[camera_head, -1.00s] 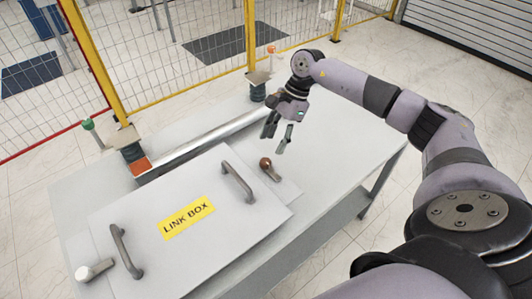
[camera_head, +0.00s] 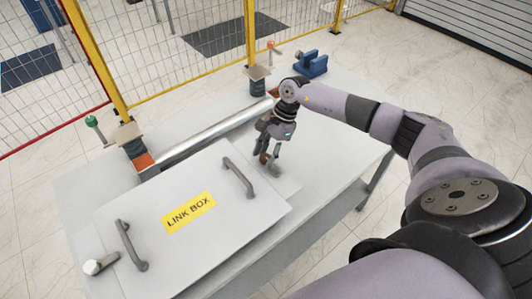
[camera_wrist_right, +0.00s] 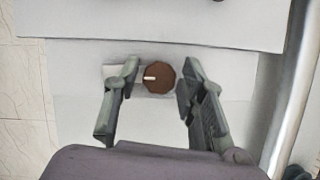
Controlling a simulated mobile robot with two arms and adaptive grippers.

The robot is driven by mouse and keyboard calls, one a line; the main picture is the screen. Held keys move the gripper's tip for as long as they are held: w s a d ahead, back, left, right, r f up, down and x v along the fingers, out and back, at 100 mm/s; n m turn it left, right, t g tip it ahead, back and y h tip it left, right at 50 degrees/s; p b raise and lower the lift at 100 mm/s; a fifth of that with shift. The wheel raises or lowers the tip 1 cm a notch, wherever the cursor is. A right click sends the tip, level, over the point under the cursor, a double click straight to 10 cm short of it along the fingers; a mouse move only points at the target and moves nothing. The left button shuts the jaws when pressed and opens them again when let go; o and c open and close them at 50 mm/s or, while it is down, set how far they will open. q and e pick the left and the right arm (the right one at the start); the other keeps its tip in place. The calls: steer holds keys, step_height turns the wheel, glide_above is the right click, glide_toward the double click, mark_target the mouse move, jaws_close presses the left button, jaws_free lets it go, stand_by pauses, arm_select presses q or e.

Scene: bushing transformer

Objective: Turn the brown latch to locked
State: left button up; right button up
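The brown latch (camera_wrist_right: 158,77) is a round brown knob with a short white mark, at the right side of the link box (camera_head: 228,233). In the right wrist view it lies between the two fingertips of my right gripper (camera_wrist_right: 157,80), with a gap on each side. In the head view the open right gripper (camera_head: 270,163) points down at the latch and mostly hides it. A pale metal latch (camera_head: 100,264) sits at the box's lower left. My left gripper is not in view.
The link box lid has two grey handles (camera_head: 238,178) and a yellow label (camera_head: 189,212). It lies on a grey table (camera_head: 340,150). A silver tube (camera_head: 215,133) runs between two posts behind it. A blue vise (camera_head: 311,64) stands at the back. A yellow fence is beyond.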

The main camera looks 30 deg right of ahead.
steer(key=c, duration=0.8)
